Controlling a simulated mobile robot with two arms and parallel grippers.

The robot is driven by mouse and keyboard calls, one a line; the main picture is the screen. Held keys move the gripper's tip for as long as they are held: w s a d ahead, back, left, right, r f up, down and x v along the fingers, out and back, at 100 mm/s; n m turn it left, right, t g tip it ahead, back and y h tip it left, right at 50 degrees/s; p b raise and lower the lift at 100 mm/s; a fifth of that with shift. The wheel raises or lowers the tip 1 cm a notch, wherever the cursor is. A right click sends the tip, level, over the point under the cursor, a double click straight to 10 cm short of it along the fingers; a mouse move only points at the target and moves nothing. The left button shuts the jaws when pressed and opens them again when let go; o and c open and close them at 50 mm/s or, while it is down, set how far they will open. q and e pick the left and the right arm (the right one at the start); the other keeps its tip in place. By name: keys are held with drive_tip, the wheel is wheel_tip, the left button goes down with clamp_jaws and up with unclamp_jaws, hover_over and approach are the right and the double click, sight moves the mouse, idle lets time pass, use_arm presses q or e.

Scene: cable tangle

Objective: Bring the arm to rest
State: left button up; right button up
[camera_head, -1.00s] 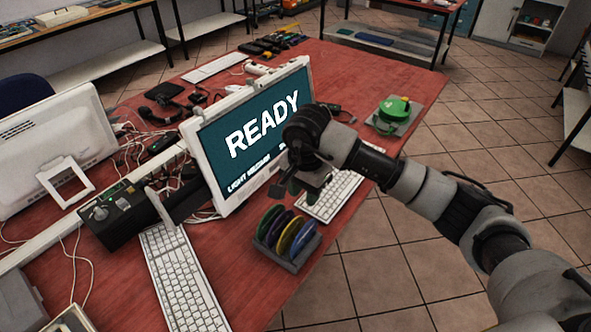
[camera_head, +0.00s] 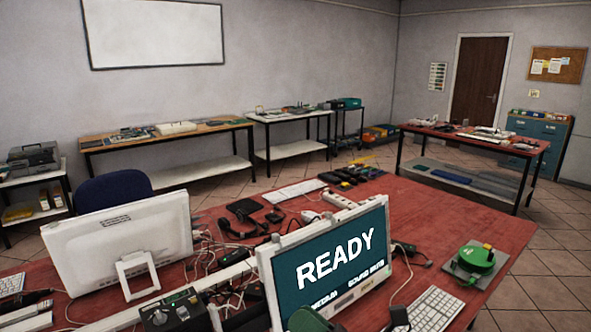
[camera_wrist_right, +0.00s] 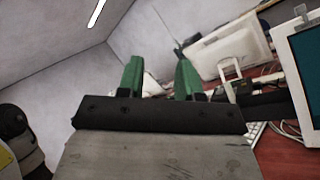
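My right gripper (camera_wrist_right: 158,72) shows in the right wrist view with its two green fingers apart and nothing between them. It is open, raised in front of the screens. In the head view only small green and dark pieces show at the bottom edge, probably its fingertips, in front of the lit monitor (camera_head: 330,262). The rest of my right arm is out of the head view. My left gripper is in neither view.
Other benches line the back wall. Tiled floor is free at the right.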

drive_tip(key=s+d+f+m+t+h, duration=0.1)
drive_tip(key=d+f+m+t+h, duration=0.1)
drive_tip(key=d+f+m+h, duration=0.9)
drive_tip(key=s+d+f+m+t+h, duration=0.1)
drive_tip(key=d+m+h, duration=0.55)
drive_tip(key=m, duration=1.05)
drive_tip(key=s+d+f+m+g+h, duration=0.1)
drive_tip(key=s+f+m+g, duration=0.4)
drive_tip(key=s, duration=0.5)
drive_tip(key=s+d+f+m+g+h, duration=0.1)
drive_tip(key=s+f+m+g, duration=0.3)
drive_tip(key=s+f+g, duration=0.45)
drive_tip(key=s+f+x, duration=0.1)
drive_tip(key=s+x, duration=0.1)
drive_tip(key=x, duration=0.9)
drive_tip(key=s+a+x, duration=0.1)
drive_tip(key=s+x, duration=0.2)
drive_tip(key=x, duration=0.9)
drive_tip(key=s+d+f+n+g, duration=0.1)
drive_tip(key=s+d+f, duration=0.1)
drive_tip(key=s+f, duration=1.5)
drive_tip(key=shift+d+f, duration=0.4)
drive_tip(key=shift+f, duration=0.1)
